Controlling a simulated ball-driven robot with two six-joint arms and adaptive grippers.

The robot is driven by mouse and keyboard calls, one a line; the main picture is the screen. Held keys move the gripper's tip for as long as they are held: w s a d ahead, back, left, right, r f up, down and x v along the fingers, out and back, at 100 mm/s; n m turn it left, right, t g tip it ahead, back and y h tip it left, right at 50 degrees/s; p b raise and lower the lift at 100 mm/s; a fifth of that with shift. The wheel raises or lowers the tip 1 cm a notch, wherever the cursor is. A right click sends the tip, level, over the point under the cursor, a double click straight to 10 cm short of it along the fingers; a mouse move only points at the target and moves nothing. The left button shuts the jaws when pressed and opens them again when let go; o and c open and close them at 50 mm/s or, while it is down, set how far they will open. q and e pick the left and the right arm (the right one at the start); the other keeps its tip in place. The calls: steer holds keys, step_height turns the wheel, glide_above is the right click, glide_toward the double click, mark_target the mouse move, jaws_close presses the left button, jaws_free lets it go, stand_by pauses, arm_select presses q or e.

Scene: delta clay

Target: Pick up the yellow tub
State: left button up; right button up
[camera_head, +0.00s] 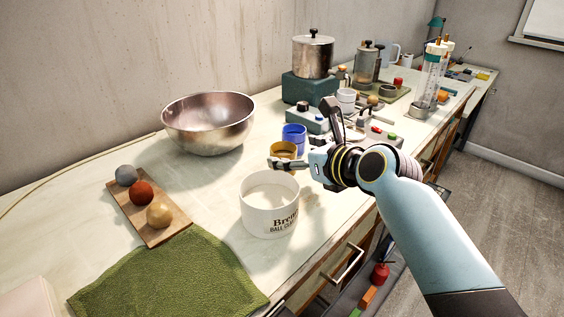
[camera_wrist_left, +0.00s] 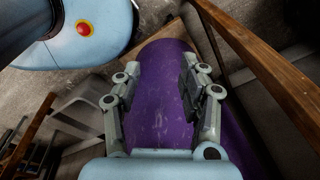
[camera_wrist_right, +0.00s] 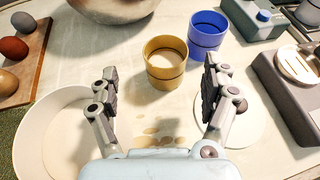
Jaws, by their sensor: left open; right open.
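The yellow tub (camera_head: 284,150) stands on the counter behind my right gripper in the head view, partly hidden by it. In the right wrist view the yellow tub (camera_wrist_right: 165,63) is upright and open at the top, ahead of the gap between the fingers. My right gripper (camera_wrist_right: 160,85) is open and empty, with its fingers apart and short of the tub. It also shows in the head view (camera_head: 302,135). My left gripper (camera_wrist_left: 158,85) is open below the counter, with a purple surface behind its fingers.
A blue tub (camera_wrist_right: 207,35) stands close behind the yellow tub, to its right. A white lettered bucket (camera_head: 270,205) is in front. A metal bowl (camera_head: 208,124), a board with balls (camera_head: 150,225) and a green towel (camera_head: 165,275) lie left. A grey device (camera_wrist_right: 285,95) stands right.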

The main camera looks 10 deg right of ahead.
mark_target(277, 150)
steer(key=x, duration=0.4)
steer(key=b+x, duration=0.1)
steer(key=x, duration=0.2)
steer(key=shift+d+f, duration=0.2)
steer(key=shift+d, duration=0.2)
steer(key=shift+c, duration=0.4)
steer(key=shift+r, duration=0.1)
steer(key=c, duration=1.2)
